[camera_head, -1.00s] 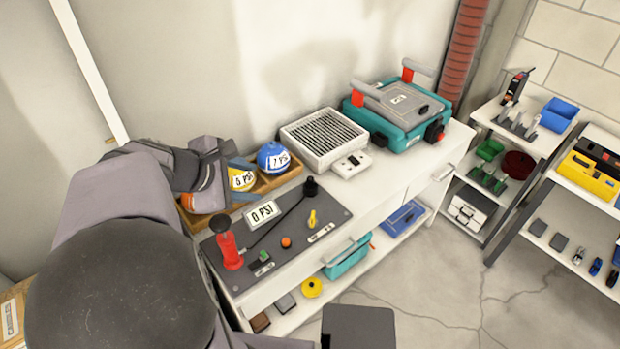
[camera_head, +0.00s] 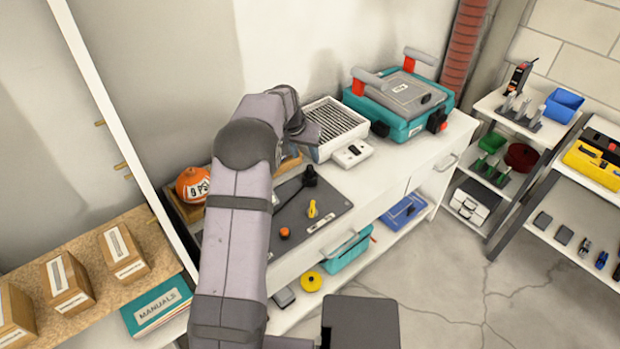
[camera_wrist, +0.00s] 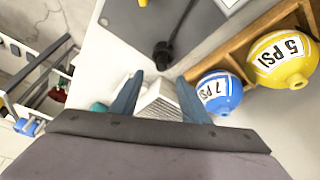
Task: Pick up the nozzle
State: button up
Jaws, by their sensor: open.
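The nozzle appears to be the black piece (camera_head: 310,176) at the end of a thin black hose, standing at the back right of the dark grey panel. It also shows in the wrist view (camera_wrist: 163,53), near the top middle. My gripper (camera_wrist: 160,78) is open, with its two blue-grey fingers apart and nothing held between them. In the wrist view the nozzle lies just beyond the fingertips, roughly in line with the gap. In the head view my arm reaches past the panel's back edge, and the fingers are hard to make out.
A wooden rack (camera_wrist: 232,55) holds a blue ball (camera_wrist: 219,92) and a yellow ball (camera_wrist: 281,59) beside the gripper. An orange ball (camera_head: 193,184) sits at its left end. A white vented box (camera_head: 335,128) and a teal case (camera_head: 400,105) stand on the bench.

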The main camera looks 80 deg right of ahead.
aim_at(309, 167)
jog(key=shift+m, duration=0.4)
jog(key=shift+p+x, duration=1.5)
jog(key=shift+x, duration=2.8)
jog(key=shift+w, duration=0.15)
jog(key=shift+c, duration=0.4)
grip_shut()
